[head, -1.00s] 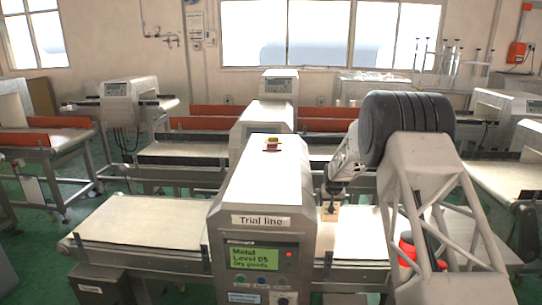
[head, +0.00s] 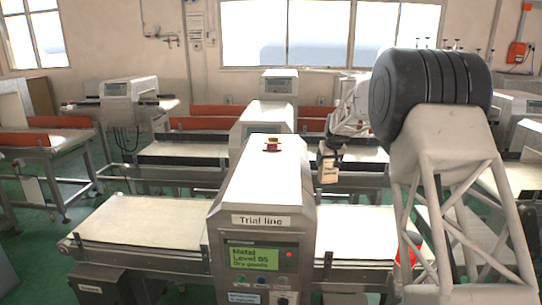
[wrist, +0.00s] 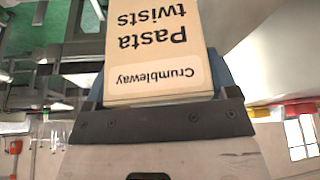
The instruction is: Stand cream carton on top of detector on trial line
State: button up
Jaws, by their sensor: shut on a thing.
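The cream carton (head: 329,172) hangs below my gripper (head: 329,152), to the right of the trial-line detector and above the right-hand belt. In the wrist view the carton (wrist: 158,55) fills the jaws; its label reads "Crumbleway Pasta twists", upside down. My gripper (wrist: 160,115) is shut on it. The trial-line detector (head: 262,190) stands in the middle of the head view, with a "Trial line" sign and a green screen on its front. A small red and yellow item (head: 272,145) sits on its top. The carton is apart from the detector.
The trial line's belt runs left (head: 140,218) and right (head: 360,230) of the detector; both visible stretches look clear. Other detectors (head: 265,115) and conveyors stand behind. A red object (head: 405,250) shows partly behind my arm at the right.

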jog(key=s+a+r+n+y, duration=0.1)
jog(key=s+a+r+n, duration=0.15)
jog(key=r, duration=0.55)
jog(key=s+a+r+n+g, duration=0.1)
jog(key=s+r, duration=0.3)
jog(key=r, duration=0.3)
jog(key=s+a+r+n+y, duration=0.15)
jog(key=s+r, duration=0.25)
jog(key=r, duration=0.4)
jog(key=s+a+f+n+g, duration=0.1)
jog(key=s+a+f+n, duration=0.2)
jog(key=s+a+n, duration=0.2)
jog(key=s+a+f+n+g, duration=0.2)
jog(key=s+a+n, duration=0.3)
jog(key=s, duration=0.7)
jog(key=shift+s+a+f+y, duration=0.25)
jog(key=shift+a+f+y, duration=0.2)
jog(key=shift+f, duration=0.35)
jog(key=w+a, duration=0.2)
jog(key=w, duration=0.5)
jog(key=w+a+f, duration=0.1)
jog(key=w, duration=0.7)
jog(key=shift+w+a+f, duration=0.2)
jog(key=shift+w+a, duration=0.1)
jog(key=shift+a, duration=0.05)
jog(key=shift+f, duration=1.8)
